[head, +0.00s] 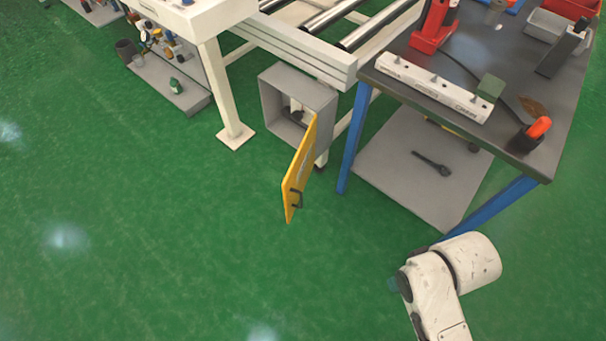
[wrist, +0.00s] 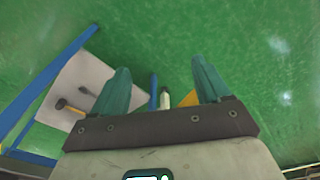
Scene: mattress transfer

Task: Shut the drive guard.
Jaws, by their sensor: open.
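The drive guard (head: 299,172) is a yellow hinged door with a dark handle (head: 296,198). It stands swung open from the right side of a grey box (head: 272,102) under the roller conveyor, so the box's front is uncovered. In the wrist view a small yellow piece (wrist: 189,99), probably the guard's edge, shows beside the right finger. My gripper (wrist: 160,82) has two teal fingers, spread apart with nothing between them. In the head view my white arm is at the lower right, well apart from the guard; the fingers are mostly hidden there.
A workbench (head: 560,130) with blue legs stands right of the guard, carrying a white power strip (head: 432,87) and tools. Its lower shelf (head: 400,165) holds a wrench. A white conveyor leg (head: 222,100) stands left of the box. Green floor is clear in front.

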